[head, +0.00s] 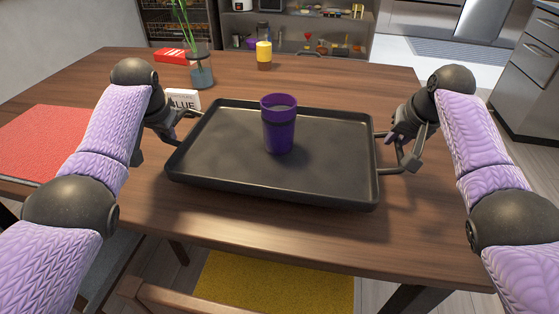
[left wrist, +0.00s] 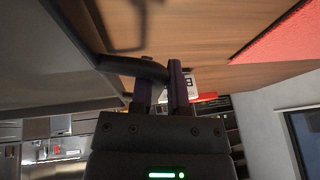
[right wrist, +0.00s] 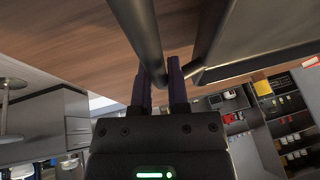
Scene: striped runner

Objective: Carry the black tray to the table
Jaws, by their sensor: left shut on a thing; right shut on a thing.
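The black tray (head: 225,165) is level over the wooden table, with a purple cup (head: 279,128) standing upright on it. My left gripper (head: 178,128) is shut on the tray's left handle, which also shows in the left wrist view (left wrist: 125,66). My right gripper (head: 396,137) is shut on the right handle, seen between the fingers in the right wrist view (right wrist: 158,76). In the left wrist view the handle's shadow falls on the wood apart from the handle, so the tray looks slightly raised. Its underside contact is hidden in the head view.
The table (head: 433,215) is bare right of the tray. A white box (head: 184,101) stands close behind its left corner. A red mat (head: 40,142), a vase (head: 201,72), a red box (head: 172,56) and a yellow-topped container (head: 264,55) are further off.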

